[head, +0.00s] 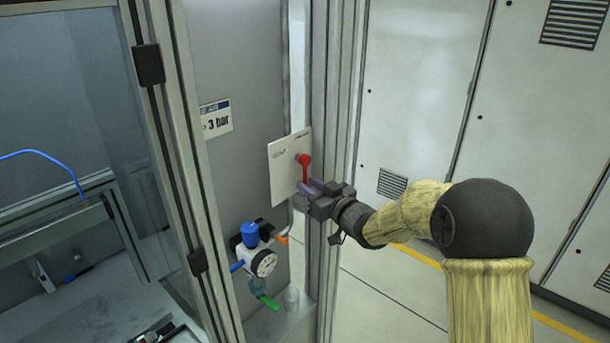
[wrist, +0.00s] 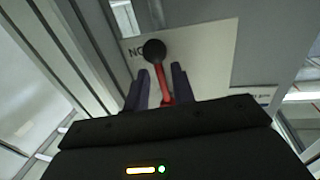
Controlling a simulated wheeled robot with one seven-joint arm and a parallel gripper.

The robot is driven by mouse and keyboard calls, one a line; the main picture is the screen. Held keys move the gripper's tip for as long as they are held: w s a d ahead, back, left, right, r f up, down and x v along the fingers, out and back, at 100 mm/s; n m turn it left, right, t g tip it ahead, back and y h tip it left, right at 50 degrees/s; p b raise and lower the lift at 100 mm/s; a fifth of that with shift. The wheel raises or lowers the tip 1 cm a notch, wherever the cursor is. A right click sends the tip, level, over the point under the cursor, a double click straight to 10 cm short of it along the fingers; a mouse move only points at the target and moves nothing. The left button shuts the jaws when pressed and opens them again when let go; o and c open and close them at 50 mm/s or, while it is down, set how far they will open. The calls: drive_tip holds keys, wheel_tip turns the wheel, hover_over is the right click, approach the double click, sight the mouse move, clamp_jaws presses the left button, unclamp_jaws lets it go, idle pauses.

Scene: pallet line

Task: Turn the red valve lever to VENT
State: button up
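The red valve lever (head: 305,170) is on a white label plate (head: 283,172) on the grey panel. In the head view its round end is at the top and its arm points down. The plate's print is too small to read there. In the wrist view the lever's red arm (wrist: 166,91) runs to a dark round knob (wrist: 154,50), beside partly hidden letters "NO". My gripper (head: 309,188) is at the lever's lower end. In the wrist view its fingers (wrist: 159,80) are apart, one on each side of the red arm, with visible gaps.
Below the plate is a regulator with a blue knob (head: 250,234) and a round gauge (head: 264,264). A "3 bar" sign (head: 216,118) is at upper left. An aluminium post (head: 335,110) stands close to my gripper. Grey cabinets (head: 420,90) stand behind, with open floor before them.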

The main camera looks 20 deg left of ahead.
drive_tip(key=shift+p+x, duration=0.4)
drive_tip(key=shift+x, duration=0.95)
clamp_jaws()
